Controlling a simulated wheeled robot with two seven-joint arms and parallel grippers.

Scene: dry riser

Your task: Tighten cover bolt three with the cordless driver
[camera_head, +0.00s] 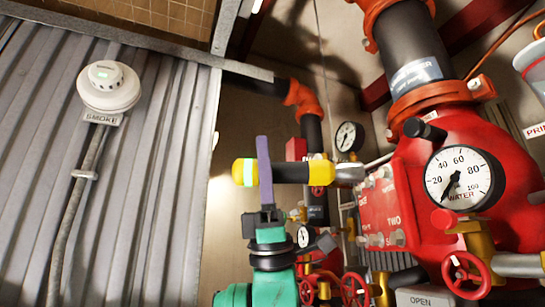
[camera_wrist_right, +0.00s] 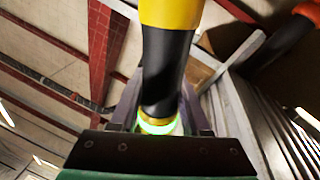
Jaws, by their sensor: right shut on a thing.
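The cordless driver (camera_head: 290,171) is a yellow and black cylinder lying level in the head view, with a pale green glowing band at its left end. My right gripper (camera_head: 263,160), with a purple finger and a green wrist below, is shut around the driver near that end. The wrist view also shows the driver (camera_wrist_right: 168,70) between the fingers. Its grey nose (camera_head: 350,173) points right, at the upper left of the red cover (camera_head: 400,200). I cannot tell whether it touches a bolt. Several grey bolts (camera_head: 384,172) show; "TWO" is readable, but bolt three is not clear. My left gripper is out of view.
A large red valve body with a water gauge (camera_head: 465,180) stands right of the cover. A red handwheel (camera_head: 467,275) and smaller valves are below. A smoke detector (camera_head: 108,87) hangs on the corrugated wall at left. Open space lies left of my right gripper.

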